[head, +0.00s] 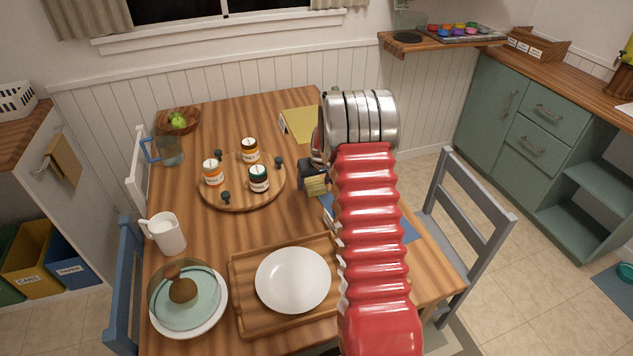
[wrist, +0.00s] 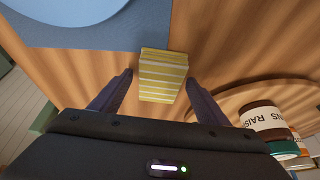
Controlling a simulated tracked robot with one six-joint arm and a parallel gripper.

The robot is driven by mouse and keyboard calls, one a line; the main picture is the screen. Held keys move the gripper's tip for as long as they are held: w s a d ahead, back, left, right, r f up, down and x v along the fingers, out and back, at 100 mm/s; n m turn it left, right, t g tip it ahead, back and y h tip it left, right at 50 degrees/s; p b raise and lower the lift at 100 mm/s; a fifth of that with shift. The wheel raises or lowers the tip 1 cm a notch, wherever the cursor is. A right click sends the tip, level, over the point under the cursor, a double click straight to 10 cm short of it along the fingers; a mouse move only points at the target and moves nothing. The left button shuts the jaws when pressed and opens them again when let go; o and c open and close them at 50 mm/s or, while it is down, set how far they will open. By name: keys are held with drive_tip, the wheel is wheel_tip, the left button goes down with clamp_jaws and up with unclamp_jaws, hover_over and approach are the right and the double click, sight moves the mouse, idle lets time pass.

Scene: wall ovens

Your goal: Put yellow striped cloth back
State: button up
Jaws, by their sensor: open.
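The yellow striped cloth (wrist: 163,75), a small folded block with white stripes, shows between my two fingertips in the wrist view. It lies on the wooden table, its far edge at the blue placemat (wrist: 90,32). In the head view a small part of the cloth (head: 316,186) shows by my dark gripper (head: 309,174), between the turntable and the placemat; the arm hides some of this area. My gripper (wrist: 159,78) is open, one finger on each side of the cloth, with visible gaps. I cannot tell its height above the table.
A round wooden turntable (head: 241,198) with several labelled jars stands left of my gripper; a raisins jar (wrist: 262,117) is close in the wrist view. A wooden tray (head: 244,316) with a white plate (head: 293,280) is in front. A yellow flat item (head: 299,124) lies at the back.

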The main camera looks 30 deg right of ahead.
drive_tip(key=shift+r, duration=0.5)
drive_tip(key=v, duration=1.1)
drive_tip(key=shift+s+r, duration=0.2)
drive_tip(key=shift+a, duration=0.1)
